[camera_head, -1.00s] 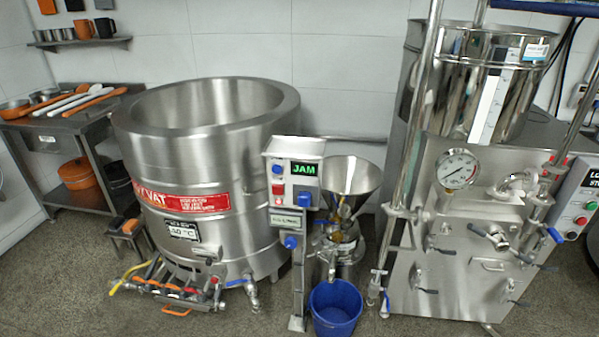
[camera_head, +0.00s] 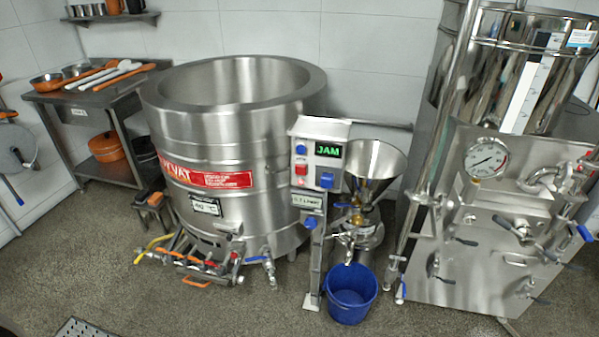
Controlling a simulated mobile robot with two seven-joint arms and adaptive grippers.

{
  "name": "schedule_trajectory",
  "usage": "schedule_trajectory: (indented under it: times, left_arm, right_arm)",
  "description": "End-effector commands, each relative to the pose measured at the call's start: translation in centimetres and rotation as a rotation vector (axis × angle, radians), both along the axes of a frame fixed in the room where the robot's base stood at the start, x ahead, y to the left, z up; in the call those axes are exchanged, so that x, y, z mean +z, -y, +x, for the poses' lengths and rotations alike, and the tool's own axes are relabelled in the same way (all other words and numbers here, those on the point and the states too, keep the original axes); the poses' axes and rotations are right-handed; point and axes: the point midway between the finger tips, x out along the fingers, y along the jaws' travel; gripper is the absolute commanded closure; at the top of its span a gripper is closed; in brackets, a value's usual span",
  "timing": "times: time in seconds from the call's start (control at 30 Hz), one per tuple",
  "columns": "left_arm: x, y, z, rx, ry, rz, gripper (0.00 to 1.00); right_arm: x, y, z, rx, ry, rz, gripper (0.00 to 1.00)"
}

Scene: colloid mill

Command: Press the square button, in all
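The control panel (camera_head: 318,130) stands on a steel post in front of the large vat, near the middle of the view. Its green display reads JAM (camera_head: 328,150). On its face are a blue round button (camera_head: 301,149), a red control (camera_head: 301,170) below it, and a blue square-looking button (camera_head: 327,180) under the display. They are small, so their exact shapes and whether any is pressed in are hard to tell. Neither of my grippers is in view.
A steel vat (camera_head: 235,120) stands behind the panel at left. A funnel-topped mill (camera_head: 373,165) is at its right, with a blue bucket (camera_head: 350,293) on the floor. A steel machine (camera_head: 470,250) fills the right. The floor in front is mostly clear.

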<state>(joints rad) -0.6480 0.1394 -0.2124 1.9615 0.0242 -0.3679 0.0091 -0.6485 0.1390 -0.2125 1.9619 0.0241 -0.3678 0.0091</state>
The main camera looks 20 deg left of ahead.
Motion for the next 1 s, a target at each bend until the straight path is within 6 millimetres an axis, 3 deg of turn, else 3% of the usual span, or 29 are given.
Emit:
schedule_trajectory:
  times: [0.03,0.1,1.0]
  left_arm:
    - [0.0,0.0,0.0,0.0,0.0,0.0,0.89]
    - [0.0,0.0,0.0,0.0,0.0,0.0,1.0]
    - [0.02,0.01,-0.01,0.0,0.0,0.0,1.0]
  right_arm:
    - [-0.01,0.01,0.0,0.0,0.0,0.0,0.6]
    - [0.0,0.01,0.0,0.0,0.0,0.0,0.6]
    - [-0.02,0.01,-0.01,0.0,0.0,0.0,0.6]
